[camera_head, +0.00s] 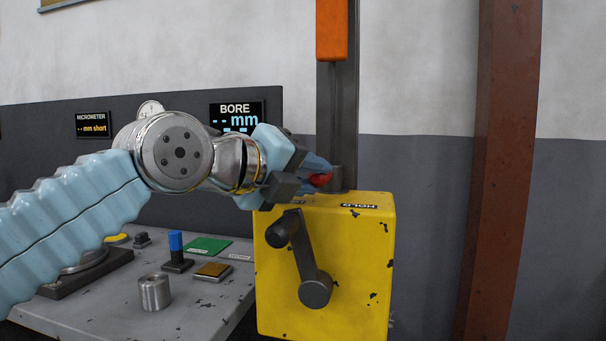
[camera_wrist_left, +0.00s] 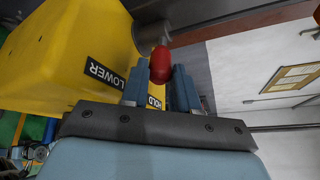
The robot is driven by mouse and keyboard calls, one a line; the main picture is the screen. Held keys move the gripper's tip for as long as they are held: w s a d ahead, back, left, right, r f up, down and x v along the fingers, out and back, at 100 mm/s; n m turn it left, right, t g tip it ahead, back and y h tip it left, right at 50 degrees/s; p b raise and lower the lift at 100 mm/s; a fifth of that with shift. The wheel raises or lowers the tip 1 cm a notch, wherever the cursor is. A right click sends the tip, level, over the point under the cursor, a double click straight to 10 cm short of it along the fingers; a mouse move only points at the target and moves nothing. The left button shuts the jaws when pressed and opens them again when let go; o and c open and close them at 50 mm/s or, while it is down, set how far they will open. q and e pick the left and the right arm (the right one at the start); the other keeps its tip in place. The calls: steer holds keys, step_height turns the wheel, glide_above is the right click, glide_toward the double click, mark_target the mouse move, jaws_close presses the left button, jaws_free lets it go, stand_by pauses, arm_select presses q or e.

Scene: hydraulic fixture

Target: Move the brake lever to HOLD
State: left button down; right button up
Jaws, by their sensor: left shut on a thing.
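The yellow box (camera_head: 345,265) has a HOLD label (camera_head: 358,206) near its top edge. The wrist view shows the yellow box (camera_wrist_left: 75,50) with a LOWER label (camera_wrist_left: 104,74) and a HOLD label (camera_wrist_left: 155,102), partly covered by my gripper. The brake lever's red knob (camera_head: 320,180) is above the box top, left of HOLD in the head view. My left gripper (camera_head: 312,170) is shut on it; the red knob (camera_wrist_left: 160,66) shows between its fingers in the wrist view. The lever's shaft is mostly hidden, so its exact setting is unclear. My right gripper is not in view.
A dark crank handle (camera_head: 305,260) sits on the box's front. An orange block (camera_head: 332,30) is on the upright column behind. The grey bench (camera_head: 205,310) at left holds a metal cylinder (camera_head: 154,292) and a blue-topped part (camera_head: 176,245). A rust-brown post (camera_head: 500,170) stands right.

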arm_select(q)
steer(key=c, duration=1.1)
jaws_free()
steer(key=b+v, duration=0.2)
steer(key=v, duration=1.1)
steer(key=shift+s+a+r, duration=0.1)
steer(key=shift+s+a, duration=0.1)
steer(key=shift+s, duration=0.1)
steer(key=shift+c, duration=0.6)
